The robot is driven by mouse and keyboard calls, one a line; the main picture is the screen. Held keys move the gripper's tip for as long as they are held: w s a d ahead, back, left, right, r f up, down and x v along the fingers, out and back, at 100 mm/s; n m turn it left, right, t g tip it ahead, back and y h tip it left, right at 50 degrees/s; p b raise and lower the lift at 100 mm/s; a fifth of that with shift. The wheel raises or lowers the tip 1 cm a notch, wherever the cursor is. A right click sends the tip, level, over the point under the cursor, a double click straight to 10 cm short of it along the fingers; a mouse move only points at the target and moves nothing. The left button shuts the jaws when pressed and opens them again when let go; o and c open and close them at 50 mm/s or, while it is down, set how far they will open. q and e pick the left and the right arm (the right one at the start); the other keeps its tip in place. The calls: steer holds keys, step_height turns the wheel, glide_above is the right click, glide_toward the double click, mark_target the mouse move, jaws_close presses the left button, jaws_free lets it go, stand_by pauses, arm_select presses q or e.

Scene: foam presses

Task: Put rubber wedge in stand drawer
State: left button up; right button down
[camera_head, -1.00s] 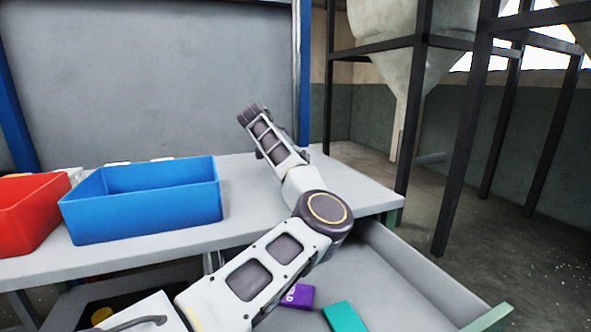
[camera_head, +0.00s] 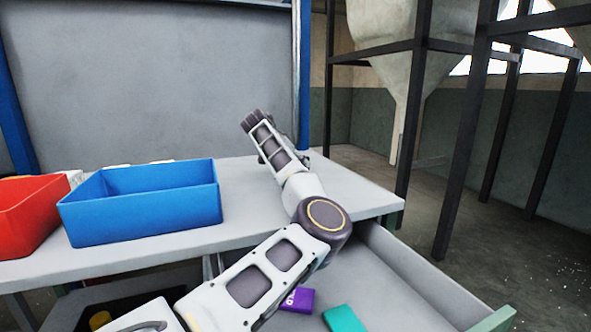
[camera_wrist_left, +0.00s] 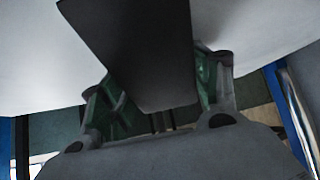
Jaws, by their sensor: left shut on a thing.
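In the left wrist view, a dark, tapered rubber wedge (camera_wrist_left: 140,45) is between the fingers of my left gripper (camera_wrist_left: 158,90), which is shut on it. The stand drawer (camera_head: 412,280) is pulled open below the table's right end. A purple box (camera_head: 299,299) and a teal box (camera_head: 343,318) lie in it. My right gripper is not in view.
A blue bin (camera_head: 150,207) and a red bin (camera_head: 30,215) stand on the grey table (camera_head: 240,215) at the left. A grey panel (camera_head: 150,80) rises behind. Dark metal posts (camera_head: 462,140) stand to the right. The drawer's right part looks clear.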

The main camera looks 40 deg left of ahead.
arm_select(q)
steer(key=c, duration=0.4)
